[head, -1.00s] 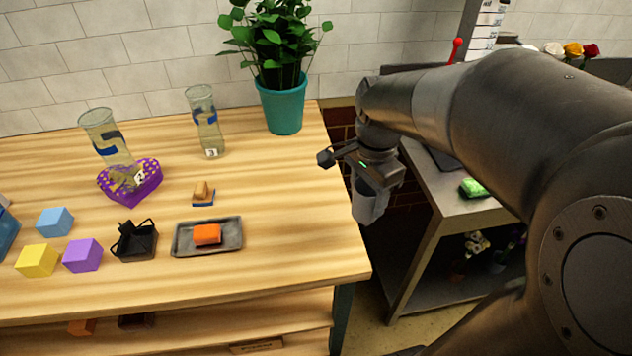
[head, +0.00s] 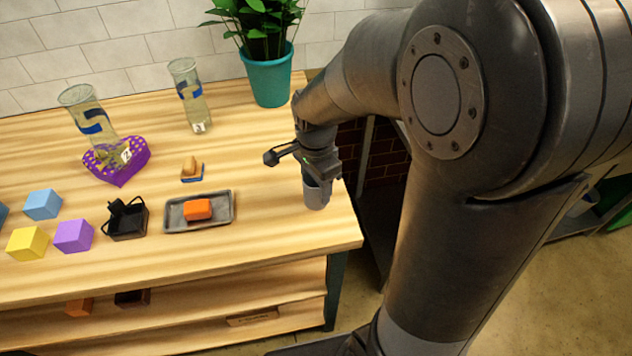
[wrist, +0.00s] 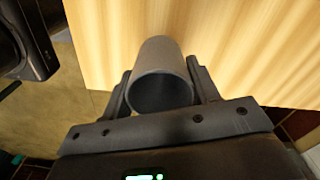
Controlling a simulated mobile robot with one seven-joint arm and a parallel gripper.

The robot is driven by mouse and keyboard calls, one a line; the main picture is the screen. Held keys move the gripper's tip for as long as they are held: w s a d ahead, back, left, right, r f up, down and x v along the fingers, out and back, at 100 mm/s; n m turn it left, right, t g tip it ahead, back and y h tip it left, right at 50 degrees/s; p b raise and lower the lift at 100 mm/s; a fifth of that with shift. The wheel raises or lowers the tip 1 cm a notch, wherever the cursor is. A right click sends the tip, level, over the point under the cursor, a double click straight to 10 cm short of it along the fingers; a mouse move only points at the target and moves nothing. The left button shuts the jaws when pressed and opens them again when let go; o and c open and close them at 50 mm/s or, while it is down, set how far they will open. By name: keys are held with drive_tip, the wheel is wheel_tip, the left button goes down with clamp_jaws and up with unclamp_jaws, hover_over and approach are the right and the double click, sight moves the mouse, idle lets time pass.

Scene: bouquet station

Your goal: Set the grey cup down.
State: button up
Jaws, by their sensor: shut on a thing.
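The grey cup (head: 316,194) is held in my gripper (head: 318,180) at the right end of the wooden table (head: 270,225). In the wrist view the cup (wrist: 160,72) sits between the two fingers of my gripper (wrist: 162,92), with its dark open mouth toward the camera. The pale wood shows behind the cup there, close to the table's edge. I cannot tell whether the cup's base touches the table top or hangs a little above it.
A grey tray (head: 172,223) with an orange block (head: 197,209) lies left of the cup. Bare wood lies between tray and cup.

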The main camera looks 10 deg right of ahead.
drive_tip(key=shift+f, duration=0.1)
drive_tip(key=o, duration=1.1)
drive_tip(key=shift+c, duration=0.2)
wheel_tip(320, 180, up, 12)
drive_tip(key=s+d+r+n+t, duration=0.2)
drive_tip(key=s+n, duration=0.4)
drive_tip(key=s+d+r+n+t, duration=0.1)
drive_tip(key=s+d+n+t, duration=0.1)
drive_tip(key=s+n, duration=0.5)
drive_tip(key=shift+r+t, duration=0.35)
drive_tip(key=shift+t, duration=0.45)
